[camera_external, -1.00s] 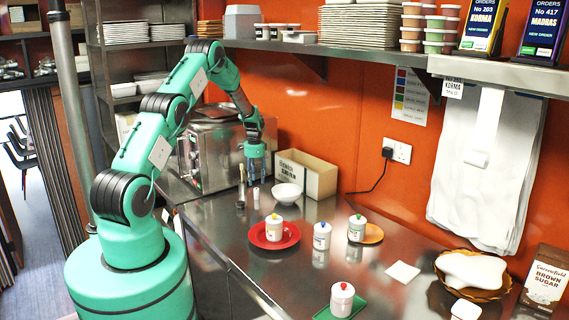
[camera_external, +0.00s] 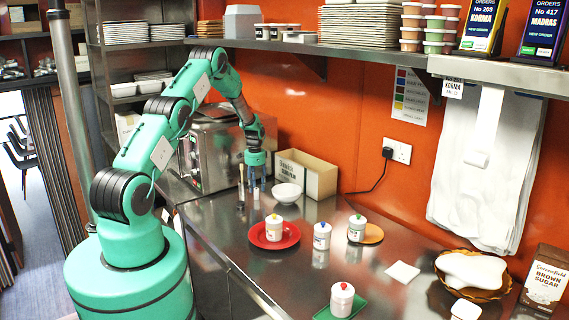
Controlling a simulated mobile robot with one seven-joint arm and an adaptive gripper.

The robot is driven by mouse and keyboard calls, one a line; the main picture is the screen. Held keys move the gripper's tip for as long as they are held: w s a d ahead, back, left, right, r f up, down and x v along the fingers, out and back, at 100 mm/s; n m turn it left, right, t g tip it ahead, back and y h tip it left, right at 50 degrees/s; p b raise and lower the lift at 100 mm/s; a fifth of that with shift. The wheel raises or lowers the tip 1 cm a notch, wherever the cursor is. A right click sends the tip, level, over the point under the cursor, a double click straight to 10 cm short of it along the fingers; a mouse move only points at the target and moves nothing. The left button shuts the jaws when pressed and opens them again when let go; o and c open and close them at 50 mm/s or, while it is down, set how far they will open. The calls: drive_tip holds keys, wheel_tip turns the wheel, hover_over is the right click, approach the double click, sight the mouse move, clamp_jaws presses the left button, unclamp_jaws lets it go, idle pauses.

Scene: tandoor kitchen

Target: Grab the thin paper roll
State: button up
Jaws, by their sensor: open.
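The gripper is open.
A white bowl (camera_external: 287,194) and an open cardboard box (camera_external: 318,181) are close to the right. A red plate (camera_external: 258,240) with a lidded jar (camera_external: 274,228) lies in front.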

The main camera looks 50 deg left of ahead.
sight(256, 189)
drive_tip(key=shift+f, duration=1.6)
drive_tip(key=c, duration=0.9)
